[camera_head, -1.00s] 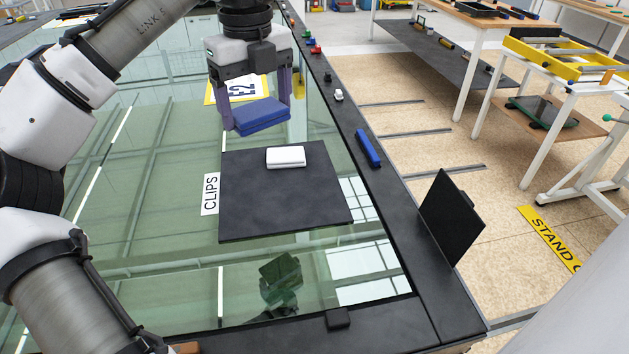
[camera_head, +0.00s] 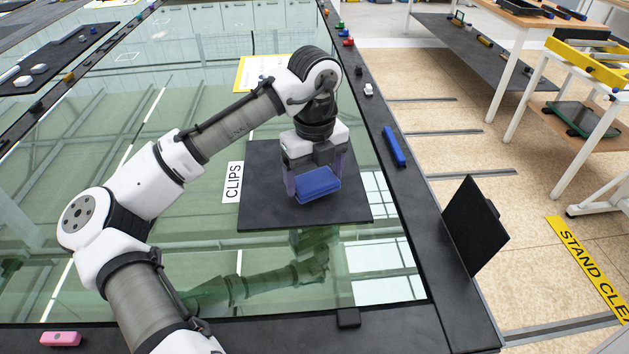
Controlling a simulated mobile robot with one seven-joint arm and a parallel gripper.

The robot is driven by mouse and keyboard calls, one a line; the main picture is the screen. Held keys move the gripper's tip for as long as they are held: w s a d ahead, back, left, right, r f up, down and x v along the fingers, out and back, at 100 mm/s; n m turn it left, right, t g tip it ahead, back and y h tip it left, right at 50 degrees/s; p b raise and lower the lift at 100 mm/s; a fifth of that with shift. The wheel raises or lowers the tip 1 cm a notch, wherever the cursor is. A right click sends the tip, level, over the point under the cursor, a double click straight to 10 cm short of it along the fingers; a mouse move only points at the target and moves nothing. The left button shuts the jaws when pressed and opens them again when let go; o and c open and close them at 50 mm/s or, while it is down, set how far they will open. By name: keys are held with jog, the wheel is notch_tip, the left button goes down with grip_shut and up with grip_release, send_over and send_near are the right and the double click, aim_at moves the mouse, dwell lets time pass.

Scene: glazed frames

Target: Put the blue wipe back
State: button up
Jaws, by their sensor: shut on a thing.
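The blue wipe (camera_head: 318,187) is a folded blue pad. My gripper (camera_head: 316,178) is shut on it, with one finger at each side, pointing down. The wipe is in front of the black mat (camera_head: 262,205) labelled CLIPS (camera_head: 232,182); I cannot tell whether it touches the mat or hangs just above it. The white block that lay on the mat is hidden behind my gripper and arm.
The mat lies on a glass tabletop with a dark rim. A blue bar (camera_head: 394,147) lies on the right rim, and a black panel (camera_head: 473,226) stands beside it. A pink block (camera_head: 61,338) is at front left. The mat's front is bare.

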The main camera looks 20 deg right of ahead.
aim_at(314, 180)
jog(key=shift+f, duration=1.15)
jog(key=shift+f, duration=0.1)
jog(key=o, duration=0.9)
notch_tip(314, 180, up, 12)
jog(key=b, duration=0.1)
